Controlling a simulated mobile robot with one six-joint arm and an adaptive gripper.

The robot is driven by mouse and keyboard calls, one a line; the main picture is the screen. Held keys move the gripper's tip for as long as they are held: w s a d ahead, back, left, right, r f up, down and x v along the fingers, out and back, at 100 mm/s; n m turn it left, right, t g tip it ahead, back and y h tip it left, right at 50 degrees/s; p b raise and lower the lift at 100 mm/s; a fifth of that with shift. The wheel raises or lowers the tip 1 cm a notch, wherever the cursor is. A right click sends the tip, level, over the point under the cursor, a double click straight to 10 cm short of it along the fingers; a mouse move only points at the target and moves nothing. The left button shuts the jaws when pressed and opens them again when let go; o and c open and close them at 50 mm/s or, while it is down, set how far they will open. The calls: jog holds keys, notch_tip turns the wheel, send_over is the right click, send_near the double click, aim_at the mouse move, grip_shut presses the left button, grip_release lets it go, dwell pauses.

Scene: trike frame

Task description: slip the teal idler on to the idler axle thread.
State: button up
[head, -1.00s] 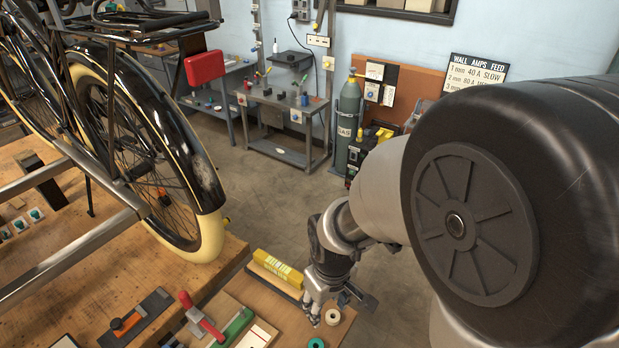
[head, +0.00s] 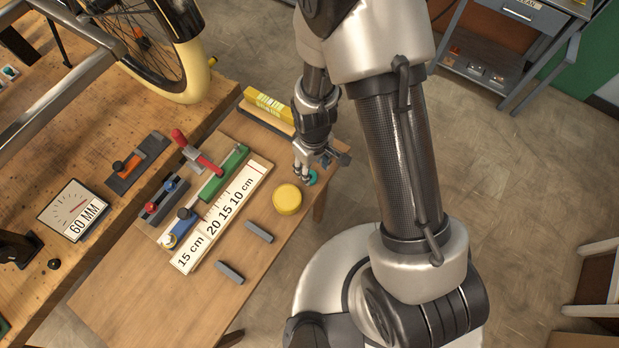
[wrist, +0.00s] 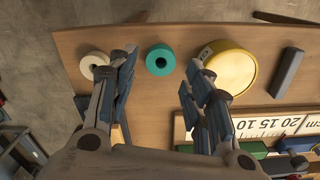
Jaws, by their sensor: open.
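The teal idler (head: 311,178) is a small ring lying flat near the right edge of the light wooden bench. In the wrist view the teal idler (wrist: 160,59) lies between and just beyond my open fingertips, with bench visible on both sides of it. My gripper (head: 304,172) points down over it, its fingers partly covering it in the head view. My gripper (wrist: 160,72) holds nothing. I cannot pick out the idler axle thread in these views.
A cream ring (wrist: 95,65) lies left of the teal idler, close to my left finger. A yellow round tin (head: 287,199) stands close on the other side. A wheel (head: 150,50) stands behind.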

jog(key=shift+w+a+f+b, duration=0.15)
jog(key=shift+f+b, duration=0.5)
jog(key=shift+f, duration=0.9)
jog(key=shift+s+a+f+b, duration=0.1)
jog(key=shift+f+b, duration=0.5)
jog(key=shift+f, duration=0.9)
jog(key=shift+r, duration=0.1)
jog(key=shift+c, duration=0.2)
jog(key=c, duration=0.7)
jog(key=shift+o, duration=0.2)
